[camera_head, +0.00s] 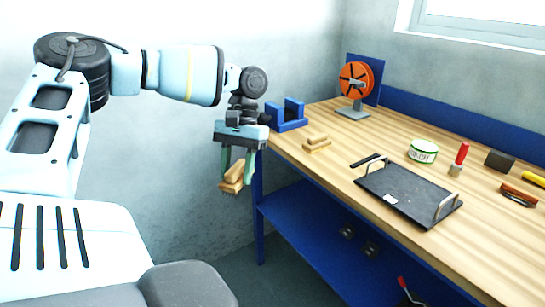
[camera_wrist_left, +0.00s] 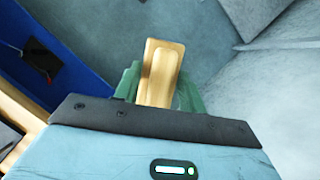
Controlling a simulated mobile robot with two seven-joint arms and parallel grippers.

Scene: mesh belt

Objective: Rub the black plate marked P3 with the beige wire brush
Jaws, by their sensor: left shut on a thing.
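My left gripper (camera_head: 237,174) is shut on a beige, wood-coloured block-shaped brush (camera_head: 233,184) and holds it in the air left of the workbench. In the left wrist view the brush (camera_wrist_left: 160,72) stands between the green fingers; I see its wooden body with a raised oval, but no bristles. My right gripper is out of view.
On the wooden bench (camera_head: 345,187) stand a similar beige block (camera_head: 316,143), a blue holder (camera_head: 288,115), an orange disc on a stand (camera_head: 356,82), a green-white tin (camera_head: 423,151) and a red-handled tool (camera_head: 460,158). The bench's left front is clear.

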